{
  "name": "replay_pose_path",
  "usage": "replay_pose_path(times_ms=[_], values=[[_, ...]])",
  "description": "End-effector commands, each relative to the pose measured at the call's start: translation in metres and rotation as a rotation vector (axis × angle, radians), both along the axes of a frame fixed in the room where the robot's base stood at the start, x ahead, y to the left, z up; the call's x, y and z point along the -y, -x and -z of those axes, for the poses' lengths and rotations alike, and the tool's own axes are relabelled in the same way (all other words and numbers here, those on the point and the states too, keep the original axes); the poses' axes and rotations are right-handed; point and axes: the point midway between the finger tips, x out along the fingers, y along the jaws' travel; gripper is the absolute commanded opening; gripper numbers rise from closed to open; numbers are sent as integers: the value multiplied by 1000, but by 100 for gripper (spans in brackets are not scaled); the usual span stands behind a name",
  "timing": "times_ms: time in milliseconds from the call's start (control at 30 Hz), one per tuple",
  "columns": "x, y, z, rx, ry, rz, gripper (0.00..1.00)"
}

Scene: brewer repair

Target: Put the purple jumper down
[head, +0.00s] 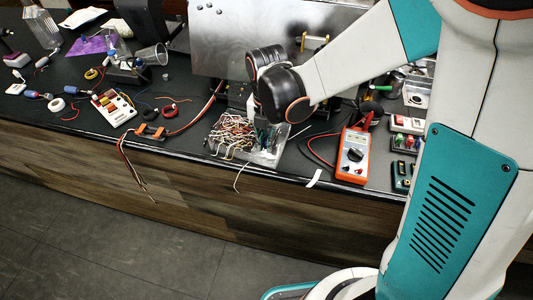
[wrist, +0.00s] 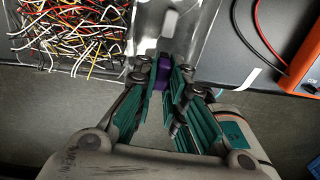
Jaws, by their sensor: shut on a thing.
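In the wrist view, the purple jumper (wrist: 164,80) is a small dark purple block between my fingers. My gripper (wrist: 160,70) is shut on it, with teal finger pads on either side. In the head view, my gripper (head: 263,132) is at the clear tray (head: 275,157), over its right part. The jumper cannot be made out there. The clear tray also shows in the wrist view (wrist: 203,28), just beyond my fingertips. I cannot tell whether the jumper touches the tray.
Jumper wires (head: 233,133) fill the tray's left part. An orange multimeter (head: 353,157) with red and black leads lies to the right. A metal panel (head: 222,40) stands behind. An orange clip (head: 150,131) and dangling wires are at the bench's front edge.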

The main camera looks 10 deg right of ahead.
Motion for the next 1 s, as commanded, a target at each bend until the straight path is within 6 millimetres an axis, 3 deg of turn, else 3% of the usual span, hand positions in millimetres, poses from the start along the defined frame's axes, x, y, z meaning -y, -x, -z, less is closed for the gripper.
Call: replay_pose_path(times_ms=[233,500,900,933,1000], values=[[0,0,15,0,0,0,0],[0,0,49,0,0,0,0],[0,0,51,0,0,0,0],[0,0,51,0,0,0,14],[0,0,50,0,0,0,29]])
